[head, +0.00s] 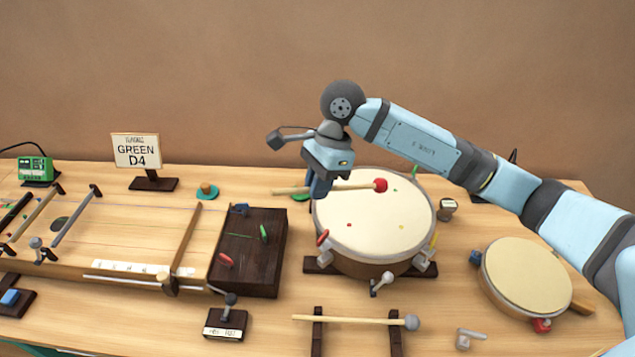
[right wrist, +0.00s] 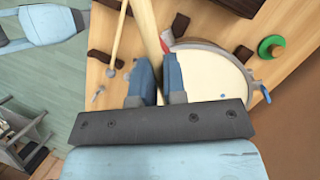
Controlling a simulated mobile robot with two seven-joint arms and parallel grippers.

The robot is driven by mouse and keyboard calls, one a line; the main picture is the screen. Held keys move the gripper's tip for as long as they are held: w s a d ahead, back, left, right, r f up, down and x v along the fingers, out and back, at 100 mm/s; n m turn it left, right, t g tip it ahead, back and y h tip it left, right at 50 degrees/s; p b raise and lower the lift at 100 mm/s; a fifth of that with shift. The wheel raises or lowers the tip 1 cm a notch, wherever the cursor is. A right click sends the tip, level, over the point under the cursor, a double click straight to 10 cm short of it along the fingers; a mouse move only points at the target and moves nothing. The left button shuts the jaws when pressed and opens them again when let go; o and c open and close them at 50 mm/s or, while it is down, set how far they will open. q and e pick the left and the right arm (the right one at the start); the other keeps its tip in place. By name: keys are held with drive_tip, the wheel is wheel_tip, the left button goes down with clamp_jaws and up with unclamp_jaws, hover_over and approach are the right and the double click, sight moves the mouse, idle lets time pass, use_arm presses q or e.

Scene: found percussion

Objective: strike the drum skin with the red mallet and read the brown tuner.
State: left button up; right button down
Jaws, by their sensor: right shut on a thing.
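The red mallet (head: 380,185) has a round red head and a pale wooden stick. My right gripper (head: 321,187) is shut on the stick, which lies roughly level, its head pointing right over the far part of the drum skin (head: 375,225). I cannot tell whether the head touches the skin. In the right wrist view the stick (right wrist: 148,30) passes between the fingers (right wrist: 158,88), with the drum skin (right wrist: 215,78) beside them. No brown tuner can be made out; my right arm covers part of the back right. My left gripper is not in view.
A green tuner (head: 36,170) stands at the far left, near a "GREEN D4" sign (head: 137,150). A stringed board (head: 130,235) and dark box (head: 262,270) fill the left. A grey-headed mallet (head: 411,322) rests in front; a smaller drum (head: 525,275) lies right.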

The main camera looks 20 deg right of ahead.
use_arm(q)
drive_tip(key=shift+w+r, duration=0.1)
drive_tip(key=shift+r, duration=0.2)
use_arm(e)
drive_tip(key=shift+r, duration=0.1)
wheel_tip(320, 180, down, 6)
drive_tip(key=d+y+b, duration=0.2)
drive_tip(key=b, duration=0.5)
wheel_tip(320, 180, up, 6)
drive_tip(key=p, duration=0.2)
drive_tip(key=shift+w+a+r+p, duration=0.1)
drive_tip(key=shift+a+r+p, duration=0.05)
drive_tip(key=shift+p, duration=0.2)
drive_tip(key=shift+r, duration=0.2)
drive_tip(key=shift+f, duration=0.2)
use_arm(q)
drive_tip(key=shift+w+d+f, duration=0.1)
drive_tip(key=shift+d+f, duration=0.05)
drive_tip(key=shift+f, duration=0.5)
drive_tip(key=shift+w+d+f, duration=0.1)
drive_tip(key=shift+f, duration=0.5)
